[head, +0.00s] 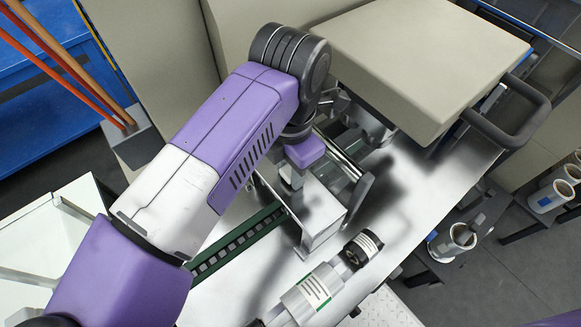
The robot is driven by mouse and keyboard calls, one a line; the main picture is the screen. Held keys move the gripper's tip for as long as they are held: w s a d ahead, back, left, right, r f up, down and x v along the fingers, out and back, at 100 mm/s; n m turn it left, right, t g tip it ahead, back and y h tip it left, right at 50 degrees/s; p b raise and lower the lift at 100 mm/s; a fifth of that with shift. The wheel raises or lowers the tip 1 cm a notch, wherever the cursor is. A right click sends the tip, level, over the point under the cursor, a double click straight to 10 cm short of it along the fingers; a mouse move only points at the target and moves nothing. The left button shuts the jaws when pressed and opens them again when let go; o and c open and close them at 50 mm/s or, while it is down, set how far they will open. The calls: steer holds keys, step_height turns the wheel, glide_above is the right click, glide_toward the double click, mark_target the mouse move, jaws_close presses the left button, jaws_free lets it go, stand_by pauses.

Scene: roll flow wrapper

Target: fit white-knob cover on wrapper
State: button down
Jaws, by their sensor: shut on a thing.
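My gripper (292,178) is below its purple wrist block (304,152), at the middle of the machine. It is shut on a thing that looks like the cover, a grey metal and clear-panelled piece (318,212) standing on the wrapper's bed. The white knob and the fingertips are mostly hidden by my wrist, so the exact grip cannot be seen. The wrapper (420,60) is a beige machine with a large upper housing and a shiny metal bed (405,195). I cannot tell whether the cover is seated or slightly raised.
A green chain conveyor (235,240) runs in from the lower left. A film roll (308,292) and a black labelled roll end (362,248) lie at the front. A black handle (515,115) juts out at the right. Stools with rolls (455,240) stand on the floor at the right.

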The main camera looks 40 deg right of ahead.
steer(key=c, duration=1)
jaws_free()
steer(key=shift+o, duration=0.2)
steer(key=shift+r+b, duration=0.45)
steer(key=shift+r, duration=3.5)
